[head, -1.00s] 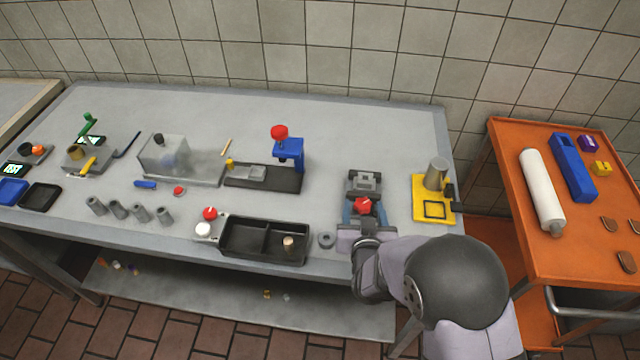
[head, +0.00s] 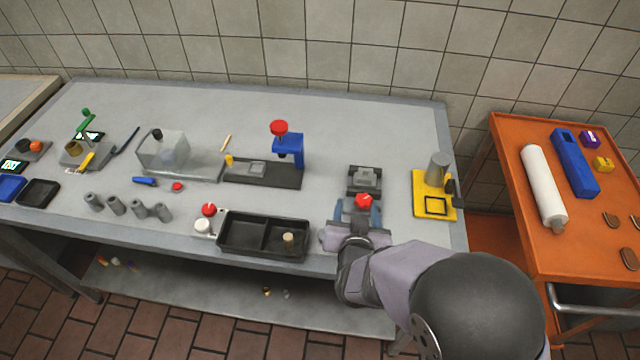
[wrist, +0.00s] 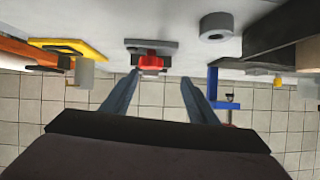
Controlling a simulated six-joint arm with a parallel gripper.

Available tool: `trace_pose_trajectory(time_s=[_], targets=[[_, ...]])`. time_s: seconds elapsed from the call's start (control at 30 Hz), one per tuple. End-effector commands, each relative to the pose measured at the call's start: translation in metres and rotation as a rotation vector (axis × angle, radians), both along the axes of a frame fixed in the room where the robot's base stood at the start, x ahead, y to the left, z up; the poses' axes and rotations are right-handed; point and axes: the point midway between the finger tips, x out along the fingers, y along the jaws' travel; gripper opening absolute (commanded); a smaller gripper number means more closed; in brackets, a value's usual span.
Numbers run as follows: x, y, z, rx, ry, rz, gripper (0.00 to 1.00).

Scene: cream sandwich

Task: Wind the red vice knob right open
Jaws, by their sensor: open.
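The red vice knob (head: 363,200) shows just beyond my gripper in the head view, in front of the dark grey vice (head: 365,180) on the bench. In the wrist view the red knob (wrist: 150,59) is near the top, ahead of the fingers and nearer the left one. My gripper (wrist: 160,82) is open, with its two blue-grey fingers well apart and nothing between them. In the head view my gripper (head: 361,212) has a finger on each side of the knob as seen from there. Contact with the knob cannot be told.
A black two-part tray (head: 262,252) lies left of my gripper. A grey ring (wrist: 216,27) shows in the wrist view. A yellow stand (head: 420,200) with a metal cylinder is to the right. The blue press (head: 290,150) stands at back left.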

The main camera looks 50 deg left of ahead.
Motion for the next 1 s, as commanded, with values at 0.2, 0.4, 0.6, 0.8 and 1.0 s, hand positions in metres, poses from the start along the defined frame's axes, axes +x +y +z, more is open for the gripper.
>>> trace_pose_trajectory(time_s=[0.2,0.4,0.6,0.8,1.0], targets=[[0.0,0.03,0.005,-0.029,0.082,0.049,0.54],[-0.008,0.053,0.007,-0.097,0.122,0.148,0.54],[-0.018,0.071,0.011,-0.176,0.141,0.266,0.54],[-0.026,0.083,0.018,-0.256,0.151,0.383,0.54],[-0.033,0.09,0.028,-0.338,0.151,0.503,0.54]])
